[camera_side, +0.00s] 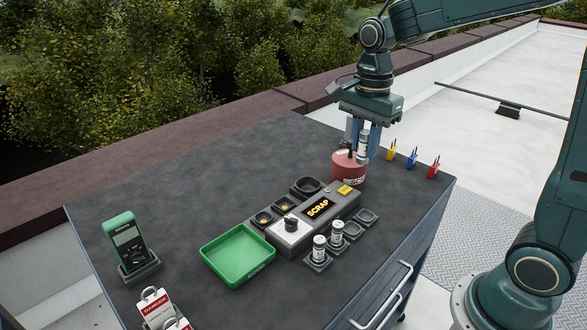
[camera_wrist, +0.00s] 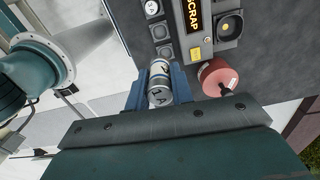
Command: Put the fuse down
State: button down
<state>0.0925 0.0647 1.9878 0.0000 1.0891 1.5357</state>
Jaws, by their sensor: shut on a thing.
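My gripper (camera_side: 358,140) is shut on a fuse (camera_side: 362,146), a white and silver cylinder held upright. In the side view it is close to a red round container (camera_side: 348,168), and I cannot tell whether they touch. In the wrist view the fuse (camera_wrist: 160,86) sits between the blue fingers, its end marked "1A", with the red container (camera_wrist: 218,77) apart to its right. A tester box (camera_side: 312,213) shows "SCRAP" on its display. Two other fuses (camera_side: 319,248) (camera_side: 337,232) stand in holders in front of it, beside two empty holders (camera_side: 353,229) (camera_side: 367,215).
An open green tray (camera_side: 238,255) is left of the tester box. A green meter (camera_side: 126,243) and red danger tags (camera_side: 156,306) are further left. Yellow, blue and red small items (camera_side: 413,158) line the right edge. Small dark cups (camera_side: 265,218) lie behind the tester. The back-left tabletop is clear.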

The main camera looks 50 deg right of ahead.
jog(key=shift+w, duration=0.1)
dwell(0.3)
jog(key=shift+w+a+r, duration=0.15)
jog(key=shift+w+a, duration=0.1)
jog(key=shift+w, duration=0.25)
jog(key=w+a+r+m, duration=0.1)
jog(key=w+a, duration=1.1)
jog(key=w, duration=0.4)
jog(key=shift+a+m, duration=0.25)
jog(key=shift+m, duration=0.05)
notch_tip(320, 180, down, 16)
jog(key=shift+r, duration=0.2)
jog(key=shift+f, duration=0.1)
jog(key=shift+f, duration=2)
